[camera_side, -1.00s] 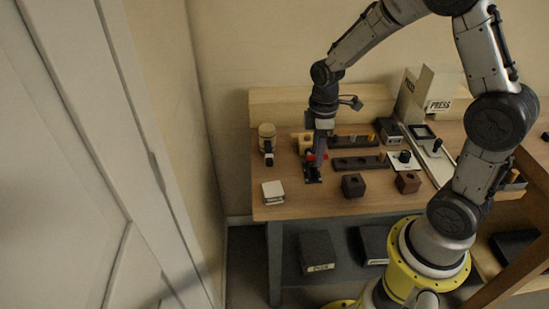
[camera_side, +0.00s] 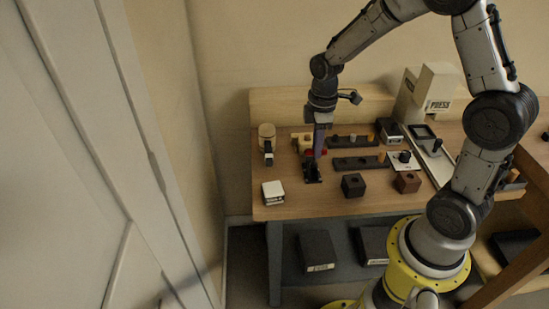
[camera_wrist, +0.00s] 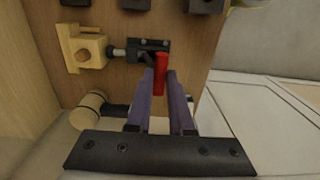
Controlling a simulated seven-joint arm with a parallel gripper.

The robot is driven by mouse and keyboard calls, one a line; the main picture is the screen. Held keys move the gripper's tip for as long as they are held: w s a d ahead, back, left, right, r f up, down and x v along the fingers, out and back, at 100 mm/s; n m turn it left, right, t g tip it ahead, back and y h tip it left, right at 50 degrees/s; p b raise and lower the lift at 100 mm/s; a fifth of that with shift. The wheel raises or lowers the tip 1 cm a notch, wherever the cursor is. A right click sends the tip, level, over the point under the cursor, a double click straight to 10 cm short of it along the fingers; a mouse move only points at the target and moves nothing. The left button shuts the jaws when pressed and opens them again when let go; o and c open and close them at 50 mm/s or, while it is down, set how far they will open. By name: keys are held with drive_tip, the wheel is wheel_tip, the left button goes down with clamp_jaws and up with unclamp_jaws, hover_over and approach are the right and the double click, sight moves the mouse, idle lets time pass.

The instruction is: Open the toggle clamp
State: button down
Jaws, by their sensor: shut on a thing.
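The toggle clamp (camera_side: 312,173) has a dark base fixed on the wooden bench, towards its left side. In the wrist view its black body (camera_wrist: 150,47) shows with a plunger rod reaching left to a yellow block (camera_wrist: 84,50). Its red handle (camera_wrist: 161,67) stands out towards the wrist camera between the purple fingers. My gripper (camera_wrist: 160,80) is shut on the red handle, one finger on each side. In the side view my gripper (camera_side: 318,152) comes down from above and hides part of the clamp and handle.
Dark block (camera_side: 353,185) and brown block (camera_side: 408,182) lie to the right. Dark strips with pegs lie behind right; a press (camera_side: 437,88) stands at back right.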

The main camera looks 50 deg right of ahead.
drive_tip(key=shift+w+d, duration=0.1)
drive_tip(key=shift+w+d+r, duration=0.15)
drive_tip(key=shift+w+d, duration=0.45)
drive_tip(key=c, duration=0.8)
unclamp_jaws()
drive_tip(key=shift+c, duration=0.2)
drive_tip(key=shift+r, duration=0.1)
wheel_tip(320, 180, up, 7)
